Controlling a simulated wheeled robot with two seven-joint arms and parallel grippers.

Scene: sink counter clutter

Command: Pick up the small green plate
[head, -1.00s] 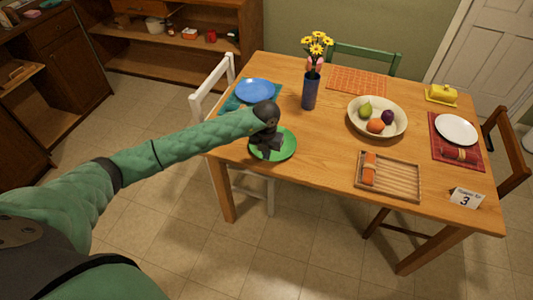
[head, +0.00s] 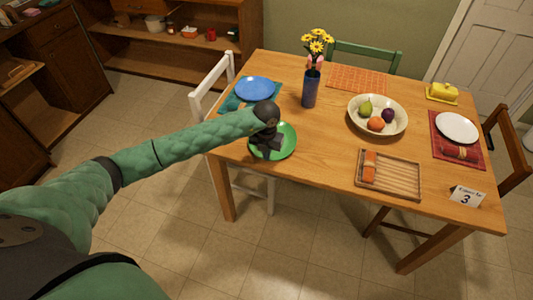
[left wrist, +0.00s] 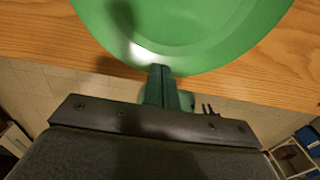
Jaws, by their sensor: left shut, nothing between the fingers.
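The small green plate (head: 286,146) lies flat on the wooden table near its front left edge. My left gripper (head: 268,152) is over the plate's left part and hides some of it in the head view. In the left wrist view the plate (left wrist: 200,30) fills the top of the picture, and the fingers of my left gripper (left wrist: 160,75) are together at its near rim. The gripper is shut with nothing between its fingers. Whether the fingertips touch the rim I cannot tell. My right gripper is not in view.
A blue plate (head: 254,88) on a teal mat lies behind my left gripper. A blue vase (head: 310,90) with yellow flowers, a fruit bowl (head: 356,122) and a wooden tray (head: 398,177) stand to the right. A white chair (head: 197,104) is at the table's left side.

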